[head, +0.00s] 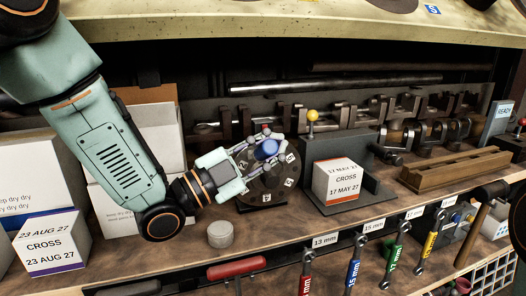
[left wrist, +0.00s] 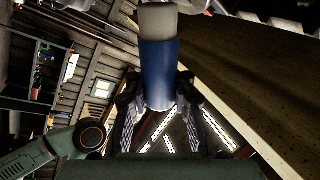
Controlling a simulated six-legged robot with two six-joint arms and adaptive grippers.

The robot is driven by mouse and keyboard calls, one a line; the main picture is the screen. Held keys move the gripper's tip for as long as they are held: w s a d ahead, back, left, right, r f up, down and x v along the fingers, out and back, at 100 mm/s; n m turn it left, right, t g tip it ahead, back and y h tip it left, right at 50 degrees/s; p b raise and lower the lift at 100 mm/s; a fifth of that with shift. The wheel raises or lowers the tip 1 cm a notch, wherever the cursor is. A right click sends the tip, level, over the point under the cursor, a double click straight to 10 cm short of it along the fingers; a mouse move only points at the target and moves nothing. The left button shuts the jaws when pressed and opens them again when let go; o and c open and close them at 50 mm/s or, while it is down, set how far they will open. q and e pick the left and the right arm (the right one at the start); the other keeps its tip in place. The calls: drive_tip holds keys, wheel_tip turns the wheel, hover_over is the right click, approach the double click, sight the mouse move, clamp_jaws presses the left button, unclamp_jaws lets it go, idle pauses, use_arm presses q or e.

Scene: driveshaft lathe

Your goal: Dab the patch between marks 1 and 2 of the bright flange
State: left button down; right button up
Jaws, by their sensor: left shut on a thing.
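My left gripper (head: 257,155) reaches in from the left and is shut on a blue cylindrical dabber (head: 267,150). In the left wrist view the dabber (left wrist: 159,75) stands between the two fingers, with a pale grey end pointing away. A round dark-grey flange (head: 268,186) with small white mark tags stands upright on the bench just behind and below the gripper. I cannot tell whether the dabber touches the flange. My right gripper is not in view.
A grey round puck (head: 220,234) sits on the bench in front. A white CROSS box (head: 339,182) on a dark stand is right of the flange. Another CROSS box (head: 51,243) is far left. Labelled wrenches (head: 354,262) line the front edge. Crankshafts (head: 370,115) lie behind.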

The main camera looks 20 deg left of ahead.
use_arm(q)
drive_tip(key=shift+w+d+b, duration=0.3)
drive_tip(key=shift+w+d, duration=0.05)
drive_tip(key=shift+d, duration=0.05)
drive_tip(key=shift+s+a+r, duration=0.15)
drive_tip(key=shift+s+a, duration=0.4)
drive_tip(key=shift+a, duration=0.3)
drive_tip(key=shift+s+a+p, duration=0.55)
drive_tip(key=shift+a, duration=0.25)
drive_tip(key=shift+s, duration=0.1)
